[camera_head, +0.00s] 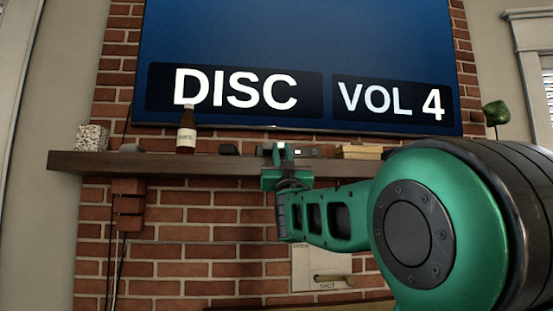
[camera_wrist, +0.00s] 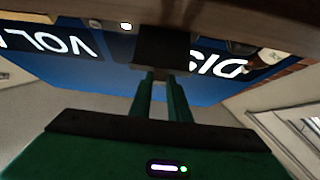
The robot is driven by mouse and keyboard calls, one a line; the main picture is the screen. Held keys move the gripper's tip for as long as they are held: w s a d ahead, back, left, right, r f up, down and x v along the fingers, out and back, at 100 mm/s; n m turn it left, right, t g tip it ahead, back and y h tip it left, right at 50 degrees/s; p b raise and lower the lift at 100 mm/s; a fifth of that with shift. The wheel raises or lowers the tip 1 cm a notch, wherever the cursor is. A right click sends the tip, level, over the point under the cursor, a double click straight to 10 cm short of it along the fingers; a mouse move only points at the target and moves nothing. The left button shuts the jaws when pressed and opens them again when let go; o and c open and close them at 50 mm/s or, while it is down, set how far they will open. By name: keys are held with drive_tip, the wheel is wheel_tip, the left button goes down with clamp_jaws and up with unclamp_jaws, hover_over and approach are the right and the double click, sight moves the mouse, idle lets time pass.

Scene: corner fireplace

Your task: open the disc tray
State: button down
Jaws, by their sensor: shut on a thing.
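A small dark player (camera_head: 308,152) sits on the mantel shelf below the screen, partly hidden by my gripper (camera_head: 283,148). My gripper is at the shelf's front edge, with its fingers at the player's left part. In the wrist view, where the scene appears upside down, the two green fingers of my gripper (camera_wrist: 163,78) reach a dark block (camera_wrist: 163,45). The fingers are close together and shut on this block, which looks like the disc tray. Its outline against the player is hard to make out, and I cannot tell how far it sticks out.
The wooden mantel shelf (camera_head: 225,165) runs along a brick wall. A brown bottle (camera_head: 186,138) and a speckled box (camera_head: 91,138) stand to the left. Tan boxes (camera_head: 358,152) lie right of the player. The large screen (camera_head: 300,50) reads "DISC VOL 4".

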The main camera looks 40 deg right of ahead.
drive_tip(key=shift+a, duration=0.1)
drive_tip(key=c, duration=1.6)
unclamp_jaws()
drive_tip(key=shift+c, duration=0.2)
drive_tip(key=v, duration=1)
drive_tip(key=shift+s+a+f, duration=0.15)
drive_tip(key=shift+f, duration=0.2)
drive_tip(key=shift+f, duration=0.1)
